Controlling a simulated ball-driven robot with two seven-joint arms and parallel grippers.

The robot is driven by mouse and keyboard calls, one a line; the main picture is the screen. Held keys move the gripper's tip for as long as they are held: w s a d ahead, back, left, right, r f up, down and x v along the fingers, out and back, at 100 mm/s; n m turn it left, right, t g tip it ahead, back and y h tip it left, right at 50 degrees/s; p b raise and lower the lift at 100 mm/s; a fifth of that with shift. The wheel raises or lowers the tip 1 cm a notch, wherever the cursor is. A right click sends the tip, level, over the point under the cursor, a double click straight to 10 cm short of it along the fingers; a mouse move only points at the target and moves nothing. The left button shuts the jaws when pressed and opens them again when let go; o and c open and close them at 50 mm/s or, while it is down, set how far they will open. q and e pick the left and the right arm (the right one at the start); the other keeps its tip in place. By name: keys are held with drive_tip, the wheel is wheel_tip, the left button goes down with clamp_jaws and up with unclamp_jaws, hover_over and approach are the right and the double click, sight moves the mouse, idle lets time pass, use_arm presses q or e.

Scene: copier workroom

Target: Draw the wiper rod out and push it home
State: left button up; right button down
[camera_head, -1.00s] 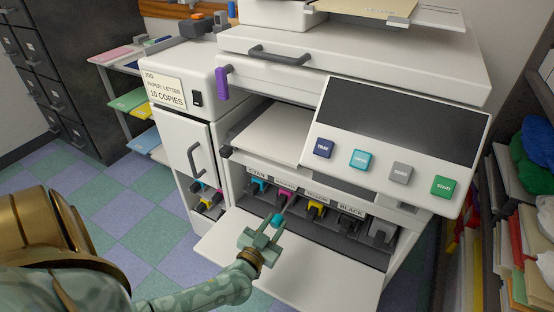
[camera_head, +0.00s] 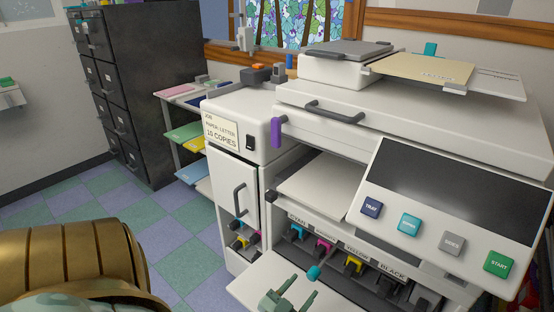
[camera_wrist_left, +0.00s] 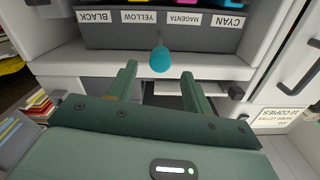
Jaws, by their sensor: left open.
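The wiper rod's round teal knob (camera_head: 314,272) stands out at the front of the toner bay, near the magenta and yellow cartridges. In the left wrist view the knob (camera_wrist_left: 160,59) is on a short grey rod below the label strip. My left gripper (camera_head: 289,292) is over the lowered white front door, just in front of the knob. In the left wrist view my left gripper (camera_wrist_left: 159,84) has its two green fingers wide apart, with the knob centred beyond the gap between them. Nothing is held. My right gripper is in no view.
The button panel (camera_head: 448,205) overhangs the bay at the right. The white front door (camera_head: 252,284) lies open below. A side cabinet (camera_head: 232,185) with a grey handle stands at the left. A purple lever (camera_head: 277,132) sits on the copier's upper left.

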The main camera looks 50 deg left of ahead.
use_arm(q)
drive_tip(key=p+v, duration=0.2)
drive_tip(key=v, duration=0.9)
drive_tip(key=shift+s, duration=0.25)
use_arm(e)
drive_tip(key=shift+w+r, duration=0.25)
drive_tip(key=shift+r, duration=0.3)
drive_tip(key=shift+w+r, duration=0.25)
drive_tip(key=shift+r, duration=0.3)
